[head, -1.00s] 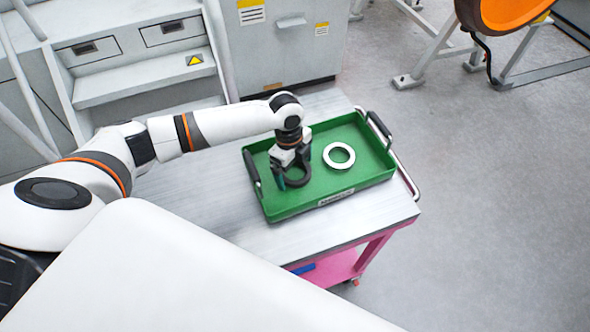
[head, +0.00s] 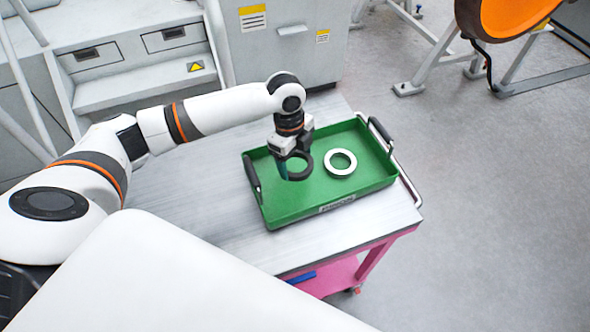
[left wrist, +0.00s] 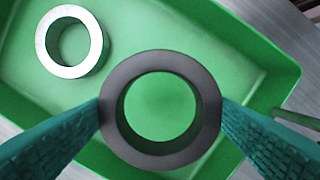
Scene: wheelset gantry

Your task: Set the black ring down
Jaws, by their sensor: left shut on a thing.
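The black ring (head: 308,173) is held by my left gripper (head: 296,164) over the left half of the green tray (head: 372,172). In the left wrist view the black ring (left wrist: 160,62) lies between both teal fingers, which touch its outer sides. Green tray floor shows through its hole. The ring seems to hang a little above the floor; the exact gap cannot be told. A silvery white ring (head: 341,172) lies flat in the tray to the right, apart from the black one. It also shows at upper left in the left wrist view (left wrist: 97,55). My right gripper is not in view.
The tray has raised walls and black handles (head: 252,171) at both ends. It stands on a grey-topped pink cart (head: 215,225). Tray floor is free right of the white ring. Grey cabinets (head: 285,50) stand behind; an orange wheel (head: 510,15) is at the upper right.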

